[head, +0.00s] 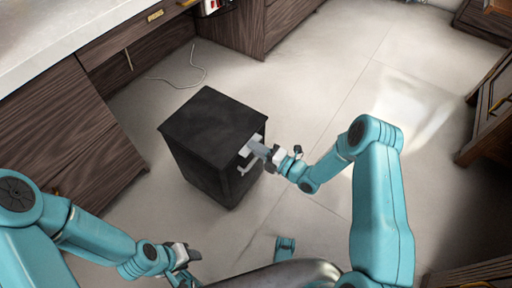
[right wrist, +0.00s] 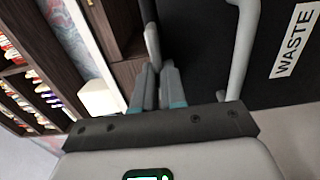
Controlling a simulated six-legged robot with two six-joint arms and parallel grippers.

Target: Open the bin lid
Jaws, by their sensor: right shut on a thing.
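The bin (head: 200,165) is a black box standing on the floor in the middle of the head view. Its lid (head: 212,122) is the flat dark top and looks closed. Light grey handle parts stick out from the front upper right. My right gripper (head: 258,150) is at that front edge, its fingers (right wrist: 157,78) shut on a light grey bar, the handle (right wrist: 152,42), in the right wrist view. Another grey bar (right wrist: 243,50) and a white WASTE label (right wrist: 293,40) show beside it. My left gripper (head: 184,267) is low in the head view, away from the bin; its jaws are unclear.
Wooden cabinets (head: 55,130) with a pale top stand at the left. More wooden furniture (head: 490,115) stands at the right edge. A thin cable (head: 190,75) lies on the floor behind the bin. The pale tiled floor (head: 330,90) is clear to the bin's right.

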